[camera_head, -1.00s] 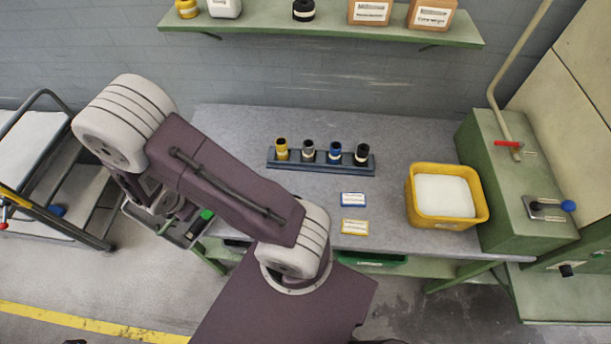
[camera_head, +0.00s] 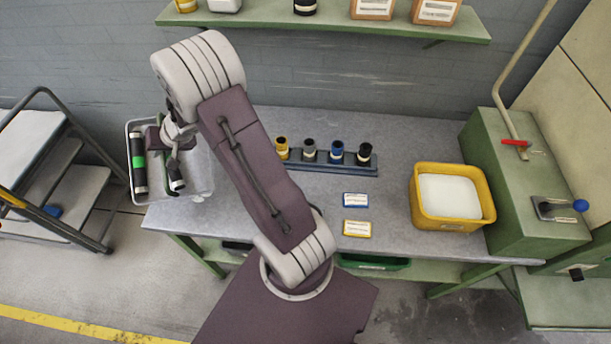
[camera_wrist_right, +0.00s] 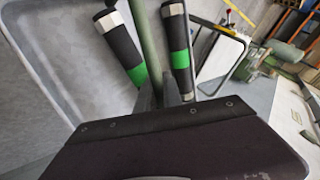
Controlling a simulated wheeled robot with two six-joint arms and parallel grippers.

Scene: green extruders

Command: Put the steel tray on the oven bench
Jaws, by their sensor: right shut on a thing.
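The steel tray (camera_head: 199,182) is at the left end of the grey-topped bench (camera_head: 310,224) in the head view, overlapping its left edge. Its gap above the bench top is hard to judge. Two black cylinders with green bands (camera_head: 139,162) lie in it; they also show in the wrist view (camera_wrist_right: 181,62). My right gripper (camera_head: 176,152) is at the tray, its fingers largely hidden by the wrist. In the wrist view its fingertips (camera_wrist_right: 172,92) are close together between the cylinders, shut on the tray; the exact grip point is unclear. My left gripper is out of view.
A rack with several coloured-collar holders (camera_head: 322,160) stands mid-bench, with two label cards (camera_head: 356,229) before it. A yellow bin (camera_head: 452,222) and a green machine (camera_head: 530,200) stand to the right. A shelf (camera_head: 330,23) hangs above.

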